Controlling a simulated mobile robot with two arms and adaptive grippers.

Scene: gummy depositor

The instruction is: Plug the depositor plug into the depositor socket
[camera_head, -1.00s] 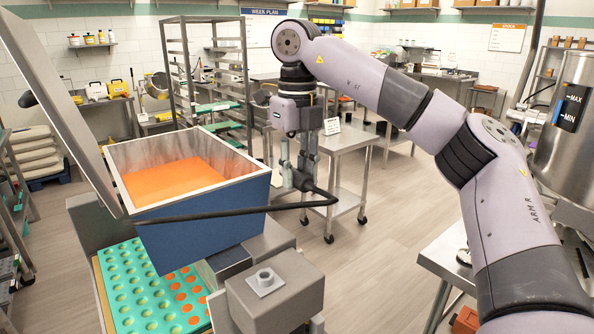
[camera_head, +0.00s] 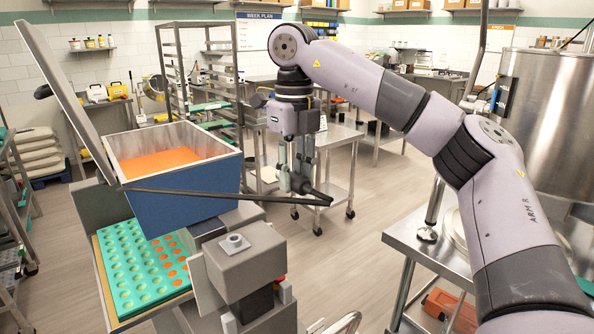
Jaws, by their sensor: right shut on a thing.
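My right gripper (camera_head: 302,168) hangs fingers down from the arm that comes in from the right. It is shut on a small grey piece at the cable's end, which I take to be the depositor plug (camera_head: 298,184); the fingers partly hide it. A black cable (camera_head: 225,194) runs from there left, past the front of the blue hopper (camera_head: 190,203). A grey block (camera_head: 245,262) with a raised round fitting (camera_head: 234,241) on a square plate stands below and left of the gripper, apart from the plug. It may hold the socket, but I cannot tell. My left gripper is out of view.
The hopper holds orange mass and has its lid (camera_head: 62,98) raised. A teal mould tray (camera_head: 135,262) lies beneath it, some cavities filled orange. A steel table (camera_head: 415,238) and large steel tank (camera_head: 555,110) stand at right. Open floor (camera_head: 340,245) lies between.

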